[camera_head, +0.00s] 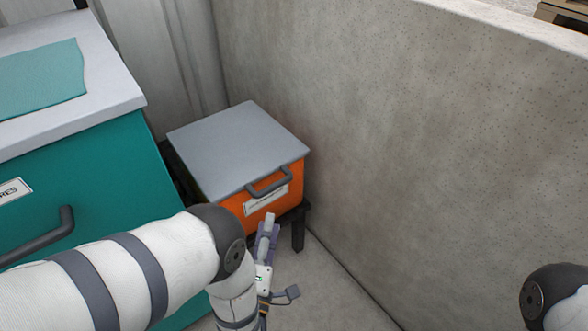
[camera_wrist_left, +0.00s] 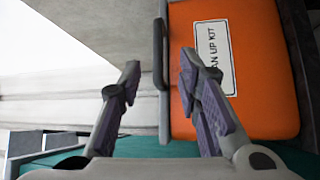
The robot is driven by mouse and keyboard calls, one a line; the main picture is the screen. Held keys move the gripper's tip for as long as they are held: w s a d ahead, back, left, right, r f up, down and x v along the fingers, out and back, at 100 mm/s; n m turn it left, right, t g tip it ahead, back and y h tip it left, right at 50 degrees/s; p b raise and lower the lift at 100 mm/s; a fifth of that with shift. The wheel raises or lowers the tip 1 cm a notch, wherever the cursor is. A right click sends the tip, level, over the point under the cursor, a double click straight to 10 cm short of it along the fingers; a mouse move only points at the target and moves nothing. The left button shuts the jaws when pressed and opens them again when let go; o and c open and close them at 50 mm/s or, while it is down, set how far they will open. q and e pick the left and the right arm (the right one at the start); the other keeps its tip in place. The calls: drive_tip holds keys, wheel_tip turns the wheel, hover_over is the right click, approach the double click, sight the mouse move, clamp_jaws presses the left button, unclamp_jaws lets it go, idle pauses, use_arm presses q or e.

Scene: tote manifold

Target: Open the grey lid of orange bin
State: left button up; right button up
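The orange bin (camera_head: 297,182) stands in the corner with its flat grey lid (camera_head: 235,145) closed on top. A dark grey handle (camera_head: 270,182) sticks out at the lid's front edge, above a white label. My left gripper (camera_head: 267,222) is in front of the bin, just below the handle in the head view. In the left wrist view the gripper (camera_wrist_left: 158,68) is open and empty, its fingers apart on either side of the lid's edge line. The handle (camera_wrist_left: 158,50) shows between the fingertips; I see no clear contact. My right gripper is out of view.
A teal bin (camera_head: 95,195) with a white top and its own handle stands close on the left. A concrete wall (camera_head: 430,150) runs along the right. The orange bin rests on a dark stand (camera_head: 298,232). Floor (camera_head: 335,290) is clear in front.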

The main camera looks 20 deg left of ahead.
sight(276, 185)
use_arm(q)
drive_tip(key=w+b, duration=0.1)
drive_tip(key=w, duration=0.2)
drive_tip(key=w+a+r+b, duration=0.1)
drive_tip(key=w+b, duration=0.1)
drive_tip(key=w, duration=0.2)
drive_tip(key=w+b, duration=0.1)
drive_tip(key=w, duration=0.3)
drive_tip(key=shift+a+r, duration=0.25)
drive_tip(key=shift+r, duration=0.15)
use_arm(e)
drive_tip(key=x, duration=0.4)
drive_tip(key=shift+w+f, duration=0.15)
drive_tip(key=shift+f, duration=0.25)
use_arm(q)
drive_tip(key=shift+c, duration=0.5)
clamp_jaws()
